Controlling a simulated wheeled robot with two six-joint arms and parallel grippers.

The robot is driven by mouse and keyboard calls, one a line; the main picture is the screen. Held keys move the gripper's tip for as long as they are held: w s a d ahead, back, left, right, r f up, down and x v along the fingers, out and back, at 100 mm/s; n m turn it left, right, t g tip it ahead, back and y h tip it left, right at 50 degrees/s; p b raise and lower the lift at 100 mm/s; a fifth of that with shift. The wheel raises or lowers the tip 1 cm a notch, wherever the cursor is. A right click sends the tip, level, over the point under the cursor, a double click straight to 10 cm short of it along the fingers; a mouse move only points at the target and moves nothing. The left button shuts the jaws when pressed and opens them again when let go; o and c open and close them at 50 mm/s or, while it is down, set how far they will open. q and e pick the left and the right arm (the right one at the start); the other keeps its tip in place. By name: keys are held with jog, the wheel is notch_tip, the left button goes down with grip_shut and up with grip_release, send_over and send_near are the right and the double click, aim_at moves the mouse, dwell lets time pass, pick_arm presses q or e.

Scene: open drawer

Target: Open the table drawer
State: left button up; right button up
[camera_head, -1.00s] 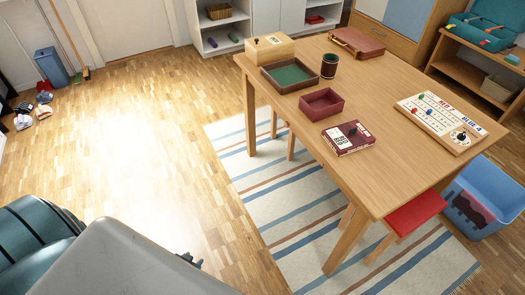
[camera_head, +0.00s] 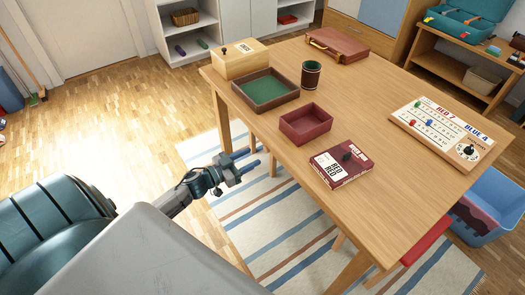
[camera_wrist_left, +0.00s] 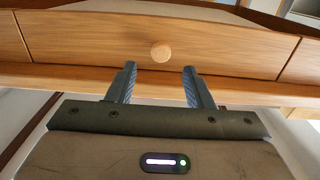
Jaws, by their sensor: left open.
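The wooden table (camera_head: 395,178) fills the middle and right of the head view, with a board game and boxes on top. Its drawer front (camera_wrist_left: 95,35) shows in the left wrist view, with a round wooden knob (camera_wrist_left: 161,52) near the middle. The drawer looks shut, flush with the frame beside it. My left gripper (camera_head: 250,164) is open and empty beside the table's near left side, at about tabletop height or lower. In the left wrist view its two fingers (camera_wrist_left: 160,82) point toward the knob, apart from each other, with the knob between and beyond their tips. My right gripper is not in view.
On the tabletop are a wooden box (camera_head: 240,58), a green-lined tray (camera_head: 265,105), a dice cup (camera_head: 311,73), a red open box (camera_head: 306,138) and a game box (camera_head: 341,163). A red stool (camera_head: 427,241) and blue bin (camera_head: 488,220) stand at the right.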

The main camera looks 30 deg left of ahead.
aim_at(265, 150)
pick_arm(q)
jog(key=x, duration=0.6)
jog(key=shift+w+p, duration=0.1)
jog(key=shift+p, duration=0.2)
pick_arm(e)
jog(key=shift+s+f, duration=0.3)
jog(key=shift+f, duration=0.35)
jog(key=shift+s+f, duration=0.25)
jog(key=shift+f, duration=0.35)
pick_arm(q)
jog(key=shift+c, duration=0.2)
grip_shut()
